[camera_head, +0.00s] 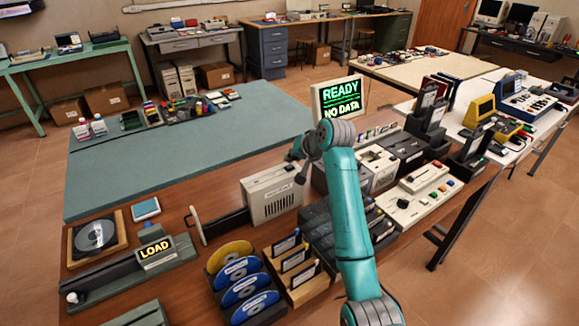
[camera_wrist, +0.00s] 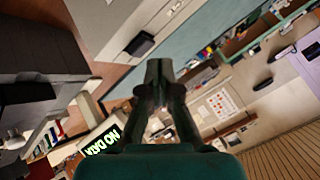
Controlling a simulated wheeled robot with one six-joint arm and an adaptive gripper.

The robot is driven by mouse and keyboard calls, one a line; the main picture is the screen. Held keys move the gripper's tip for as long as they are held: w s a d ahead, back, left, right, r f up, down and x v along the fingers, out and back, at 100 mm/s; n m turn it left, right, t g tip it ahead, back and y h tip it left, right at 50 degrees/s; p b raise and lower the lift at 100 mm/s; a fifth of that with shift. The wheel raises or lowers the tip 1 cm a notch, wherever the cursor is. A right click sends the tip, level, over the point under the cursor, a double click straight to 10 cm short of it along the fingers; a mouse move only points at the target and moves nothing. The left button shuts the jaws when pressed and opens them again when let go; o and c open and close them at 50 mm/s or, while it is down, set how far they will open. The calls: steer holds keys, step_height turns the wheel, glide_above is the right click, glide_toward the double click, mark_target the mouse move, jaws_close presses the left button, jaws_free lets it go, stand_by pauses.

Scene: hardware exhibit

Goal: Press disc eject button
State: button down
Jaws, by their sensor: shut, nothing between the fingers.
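My gripper (camera_head: 298,166) is above the right end of a beige drive box (camera_head: 272,198) with a vented front on the wooden bench. In the wrist view, its two dark fingers (camera_wrist: 158,72) are together with nothing between them. A disc eject button cannot be made out for certain in either view. A screen (camera_head: 342,98) reading "READY NO DATA" stands behind my arm; it also shows in the wrist view (camera_wrist: 103,141). A grey unit with a lit "LOAD" sign (camera_head: 155,251) is at the left, near a silver disc (camera_head: 95,234) on a wooden base.
A rack of labelled discs (camera_head: 243,285) and a wooden card holder (camera_head: 296,265) stand at the front. A beige panel with coloured buttons (camera_head: 415,195) is right of my arm. Grey and beige machines crowd the bench behind it. The green mat (camera_head: 190,155) has a wide clear area.

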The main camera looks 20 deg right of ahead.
mark_target(291, 167)
steer(key=shift+r, duration=0.1)
steer(key=shift+r, duration=2.45)
